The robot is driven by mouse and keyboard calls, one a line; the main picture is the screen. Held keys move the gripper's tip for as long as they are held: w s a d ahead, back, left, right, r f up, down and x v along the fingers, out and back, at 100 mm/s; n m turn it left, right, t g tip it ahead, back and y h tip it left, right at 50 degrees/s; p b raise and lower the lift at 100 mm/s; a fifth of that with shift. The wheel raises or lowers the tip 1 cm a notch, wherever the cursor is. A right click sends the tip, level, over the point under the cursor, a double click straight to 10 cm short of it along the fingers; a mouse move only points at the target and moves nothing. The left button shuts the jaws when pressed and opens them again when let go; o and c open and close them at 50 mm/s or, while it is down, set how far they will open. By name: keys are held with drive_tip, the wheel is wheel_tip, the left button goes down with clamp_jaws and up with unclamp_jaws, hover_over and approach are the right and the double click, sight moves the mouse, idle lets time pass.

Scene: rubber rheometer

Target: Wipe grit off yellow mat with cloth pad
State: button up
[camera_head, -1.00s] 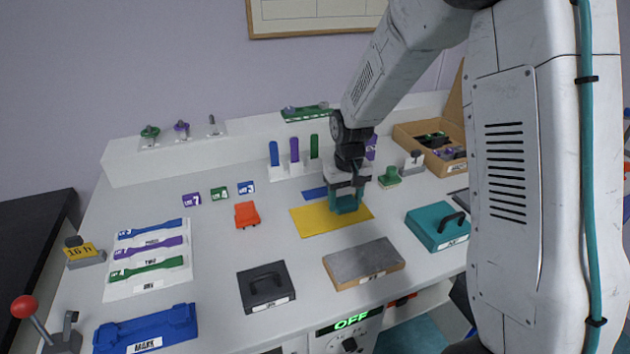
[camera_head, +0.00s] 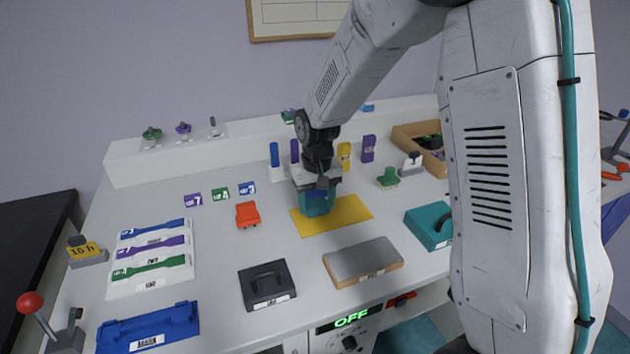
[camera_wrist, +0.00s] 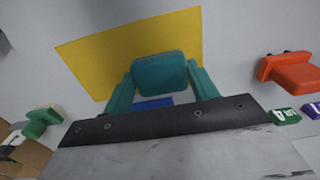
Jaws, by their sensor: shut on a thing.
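The yellow mat (camera_head: 348,214) lies flat on the bench, and it also shows in the wrist view (camera_wrist: 95,60). My gripper (camera_head: 317,206) is over the left part of the mat. In the wrist view its teal fingers (camera_wrist: 160,76) are shut on a teal block-like pad (camera_wrist: 160,70), which I take as the cloth pad. The pad is low over the mat; I cannot tell whether it touches it. No grit is distinguishable on the visible part of the mat. My gripper hides part of the mat's back left area.
An orange-red block (camera_head: 247,214) is left of the mat. A grey-topped block (camera_head: 362,262) and a black handled block (camera_head: 267,285) lie in front. A teal handled case (camera_head: 428,226) is at right. Upright coloured pieces (camera_head: 274,155) stand behind. A blue flat piece (camera_wrist: 153,103) shows between my fingers.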

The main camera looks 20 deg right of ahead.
drive_tip(key=shift+s+r, duration=0.1)
drive_tip(key=shift+r, duration=3.2)
